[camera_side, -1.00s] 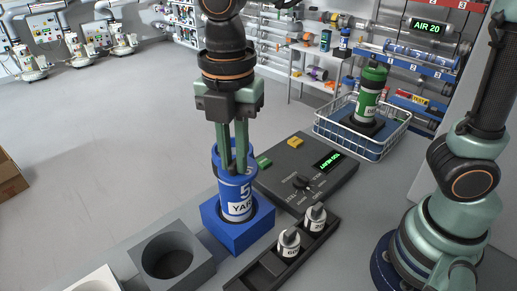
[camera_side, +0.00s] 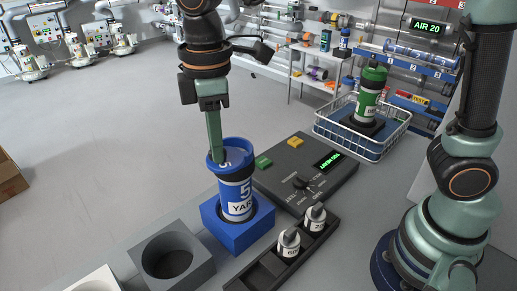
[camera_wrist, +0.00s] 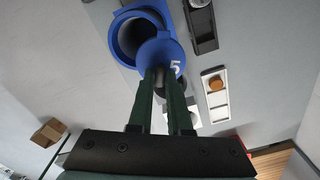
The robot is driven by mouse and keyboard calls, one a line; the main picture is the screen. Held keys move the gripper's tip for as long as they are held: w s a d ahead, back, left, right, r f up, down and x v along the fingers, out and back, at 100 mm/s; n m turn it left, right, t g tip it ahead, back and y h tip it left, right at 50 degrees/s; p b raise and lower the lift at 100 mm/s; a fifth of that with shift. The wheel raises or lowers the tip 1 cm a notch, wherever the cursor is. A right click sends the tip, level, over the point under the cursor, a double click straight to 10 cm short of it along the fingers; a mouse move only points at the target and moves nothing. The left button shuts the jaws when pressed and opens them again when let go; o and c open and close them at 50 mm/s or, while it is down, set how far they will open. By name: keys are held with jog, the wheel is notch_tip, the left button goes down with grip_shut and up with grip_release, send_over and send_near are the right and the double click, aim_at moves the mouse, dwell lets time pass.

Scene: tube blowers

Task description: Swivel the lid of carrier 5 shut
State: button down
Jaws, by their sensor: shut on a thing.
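Carrier 5 (camera_side: 237,200) is a blue tube with a white label and a 5, upright in a blue block (camera_side: 212,222). In the wrist view its round mouth (camera_wrist: 128,38) is partly open. The blue lid (camera_wrist: 158,54), marked 5, lies swivelled to one side and covers only part of the mouth. My gripper (camera_wrist: 163,70) is shut at the lid's near edge, on a part of the lid hidden between the fingertips. In the side view my gripper (camera_side: 217,160) points down at the left of the carrier's top, its fingers seen edge-on.
A dark control panel (camera_side: 305,178) with a dial and green display lies behind the carrier. A black tray (camera_side: 262,276) with two white-labelled weights is in front. A grey block with a hole (camera_side: 190,272) stands at left. A wire basket (camera_side: 350,145) holds a green carrier.

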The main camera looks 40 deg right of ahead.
jog(key=m, duration=0.1)
jog(key=w+m, duration=0.1)
jog(key=m, duration=0.1)
jog(key=shift+d, duration=0.35)
jog(key=m, duration=0.1)
jog(key=w+d+m, duration=0.1)
jog(key=m, duration=0.1)
jog(key=shift+d+m, duration=0.1)
jog(key=shift+m, duration=0.2)
jog(key=shift+w+d+m, duration=0.15)
jog(key=shift+d+m, duration=0.25)
jog(key=shift+m, duration=0.6)
jog(key=shift+w+d+m, duration=0.1)
jog(key=shift+d+m, duration=0.25)
jog(key=shift+m, duration=0.65)
jog(key=shift+w+d+m, duration=0.15)
jog(key=shift+d+m, duration=0.25)
jog(key=shift+m, duration=0.6)
jog(key=c, duration=0.8)
grip_release()
jog(key=shift+c, duration=0.2)
